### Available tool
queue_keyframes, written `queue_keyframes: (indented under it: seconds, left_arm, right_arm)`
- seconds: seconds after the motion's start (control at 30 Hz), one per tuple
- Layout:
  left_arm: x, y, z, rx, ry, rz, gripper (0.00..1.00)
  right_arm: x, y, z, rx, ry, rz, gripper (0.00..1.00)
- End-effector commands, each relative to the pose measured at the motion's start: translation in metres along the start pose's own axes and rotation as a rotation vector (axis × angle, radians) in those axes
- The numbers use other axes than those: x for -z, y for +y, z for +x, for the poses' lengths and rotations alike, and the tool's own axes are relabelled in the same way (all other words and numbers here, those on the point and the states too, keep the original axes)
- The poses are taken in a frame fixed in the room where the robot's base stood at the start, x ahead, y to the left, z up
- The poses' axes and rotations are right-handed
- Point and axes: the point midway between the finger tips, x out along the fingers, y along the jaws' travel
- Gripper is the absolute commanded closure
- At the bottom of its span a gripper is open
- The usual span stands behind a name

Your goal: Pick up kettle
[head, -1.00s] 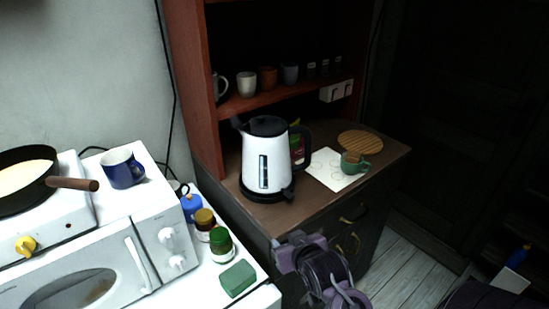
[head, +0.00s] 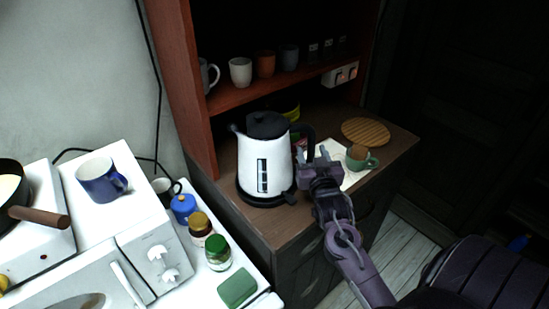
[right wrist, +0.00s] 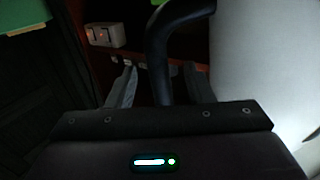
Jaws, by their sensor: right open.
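The white kettle (head: 264,160) with a black lid and black base stands upright on the wooden cabinet top. Its black handle (head: 307,142) is on the right side and also shows in the right wrist view (right wrist: 160,50). My right gripper (head: 317,156) is at the handle. In the right wrist view its two fingers (right wrist: 160,88) are open, with the handle's lower part between them. The kettle's white body (right wrist: 262,60) fills the right side of that view. Whether the fingers touch the handle cannot be told. My left gripper is not in view.
A shelf (head: 262,90) with several cups is above. Jars and a microwave (head: 110,262) are at the left.

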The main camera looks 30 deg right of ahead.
Motion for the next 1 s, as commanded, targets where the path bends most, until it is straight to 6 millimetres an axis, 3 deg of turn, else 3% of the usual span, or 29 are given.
queue_keyframes:
  seconds: [0.03,0.2,0.47,0.83,1.0]
  left_arm:
    - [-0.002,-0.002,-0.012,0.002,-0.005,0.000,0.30]
    - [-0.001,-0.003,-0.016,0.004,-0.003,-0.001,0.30]
    - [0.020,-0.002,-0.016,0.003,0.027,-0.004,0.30]
    - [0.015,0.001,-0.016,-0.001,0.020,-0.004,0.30]
    - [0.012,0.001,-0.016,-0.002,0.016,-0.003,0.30]
  right_arm:
    - [0.009,-0.001,0.009,0.001,0.002,-0.001,0.53]
    - [0.004,-0.001,0.027,0.001,-0.001,0.000,0.53]
    - [0.002,-0.001,0.030,0.001,-0.001,0.000,0.53]
    - [0.002,-0.001,0.030,0.001,-0.002,0.000,0.99]
    - [0.002,-0.001,0.030,0.001,-0.002,0.000,1.00]
